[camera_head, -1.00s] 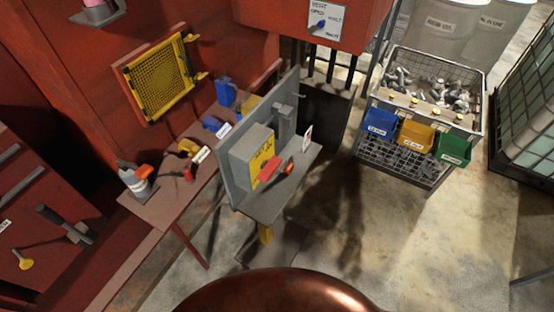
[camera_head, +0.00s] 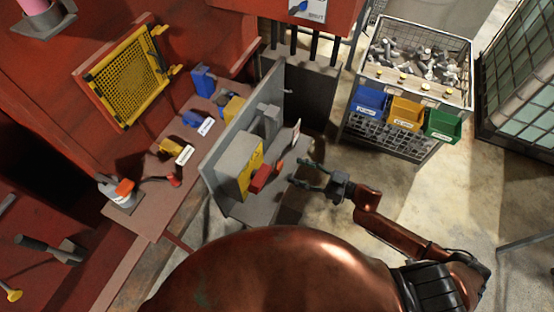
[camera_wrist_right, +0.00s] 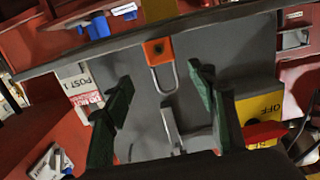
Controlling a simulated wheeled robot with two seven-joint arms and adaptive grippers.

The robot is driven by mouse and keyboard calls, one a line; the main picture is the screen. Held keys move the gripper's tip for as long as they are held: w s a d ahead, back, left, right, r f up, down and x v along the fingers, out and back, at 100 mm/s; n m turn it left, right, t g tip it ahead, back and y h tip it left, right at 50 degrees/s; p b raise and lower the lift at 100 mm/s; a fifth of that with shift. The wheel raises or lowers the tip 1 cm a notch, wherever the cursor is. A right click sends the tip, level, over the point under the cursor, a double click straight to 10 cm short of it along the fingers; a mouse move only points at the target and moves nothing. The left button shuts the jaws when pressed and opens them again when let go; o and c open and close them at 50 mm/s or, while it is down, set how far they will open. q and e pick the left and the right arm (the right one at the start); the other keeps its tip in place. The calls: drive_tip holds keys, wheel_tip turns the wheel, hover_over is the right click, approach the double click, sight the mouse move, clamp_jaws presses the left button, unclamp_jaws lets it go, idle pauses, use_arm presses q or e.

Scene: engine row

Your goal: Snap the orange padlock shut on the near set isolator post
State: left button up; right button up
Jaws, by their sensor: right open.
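The orange padlock (camera_wrist_right: 158,51) shows in the right wrist view, with its grey U-shaped shackle pointing down the picture. I cannot tell whether the shackle is latched. A light grey post-like piece (camera_wrist_right: 172,128) stands just below the shackle in the picture; I cannot tell whether they touch. My right gripper (camera_wrist_right: 160,100) is open, its dark green fingers apart on either side of the shackle and post, gripping nothing. In the head view this gripper (camera_head: 308,175) is at the right edge of the grey isolator stand (camera_head: 233,205). My left gripper is out of view.
The yellow-fronted isolator box (camera_head: 251,165) with its red handle (camera_head: 262,178) is close to the right gripper's left. A small sign (camera_head: 297,132) stands behind it. A bench (camera_head: 140,217) is at left; blue, yellow and green bins (camera_head: 405,115) hang at right. Open floor lies right.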

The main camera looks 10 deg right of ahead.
sight(281, 166)
drive_tip(key=x, duration=0.3)
drive_tip(key=shift+r, duration=0.3)
drive_tip(key=shift+w+a, duration=0.15)
drive_tip(key=shift+a, duration=0.25)
drive_tip(key=x, duration=0.3)
drive_tip(key=p+x, duration=0.1)
drive_tip(key=shift+w+a+f, duration=0.1)
drive_tip(key=shift+a+f, duration=0.15)
drive_tip(key=shift+f, duration=0.15)
drive_tip(key=shift+c, duration=0.7)
drive_tip(key=c, duration=1.2)
